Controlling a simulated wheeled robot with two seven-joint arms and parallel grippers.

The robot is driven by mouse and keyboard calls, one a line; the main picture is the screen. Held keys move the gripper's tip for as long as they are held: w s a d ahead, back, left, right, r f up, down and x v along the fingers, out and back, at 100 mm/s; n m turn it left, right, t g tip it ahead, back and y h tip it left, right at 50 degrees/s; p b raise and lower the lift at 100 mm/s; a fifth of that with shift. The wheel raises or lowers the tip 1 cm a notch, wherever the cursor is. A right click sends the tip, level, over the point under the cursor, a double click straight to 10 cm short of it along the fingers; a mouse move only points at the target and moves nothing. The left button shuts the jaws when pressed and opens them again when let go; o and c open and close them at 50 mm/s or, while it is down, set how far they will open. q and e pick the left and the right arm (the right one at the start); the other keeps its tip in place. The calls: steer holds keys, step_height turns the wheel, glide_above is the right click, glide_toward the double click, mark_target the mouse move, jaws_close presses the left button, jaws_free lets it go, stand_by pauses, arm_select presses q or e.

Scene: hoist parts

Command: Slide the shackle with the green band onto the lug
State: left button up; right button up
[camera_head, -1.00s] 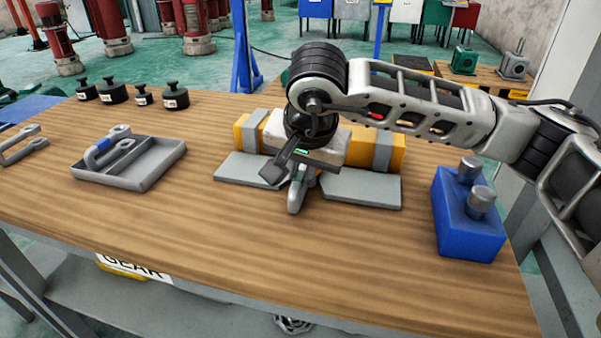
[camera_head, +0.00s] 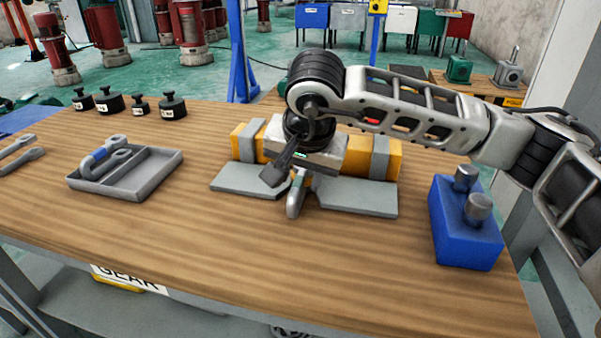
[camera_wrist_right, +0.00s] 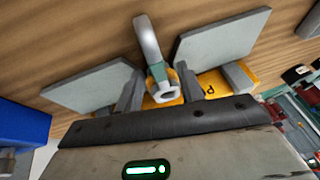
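The shackle with the green band (camera_wrist_right: 157,72) is grey, with a curved end and a pierced eye showing in the right wrist view. My right gripper (camera_wrist_right: 160,67) has its two fingers on either side of it at the band and appears shut on it. In the head view the shackle (camera_head: 294,204) pokes out toward me below my right gripper (camera_head: 298,180), between two grey plates. Behind them is a yellow part with grey bands (camera_head: 384,160), mostly covered by my wrist. I cannot make out the lug clearly; my gripper hides that middle area. My left gripper is not in view.
A grey tray (camera_head: 150,178) holds a shackle with a blue band (camera_head: 98,156). A grey fork-like part (camera_head: 18,156) lies at the left edge. Several black weights (camera_head: 110,102) stand behind. A blue block (camera_head: 462,232) with two metal pegs stands at right. The front wood is clear.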

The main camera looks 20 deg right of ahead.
steer(key=shift+s+r, duration=0.1)
steer(key=shift+r, duration=0.35)
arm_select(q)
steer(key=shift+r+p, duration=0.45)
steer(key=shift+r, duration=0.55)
arm_select(e)
steer(key=v, duration=1.5)
steer(key=shift+r, duration=0.1)
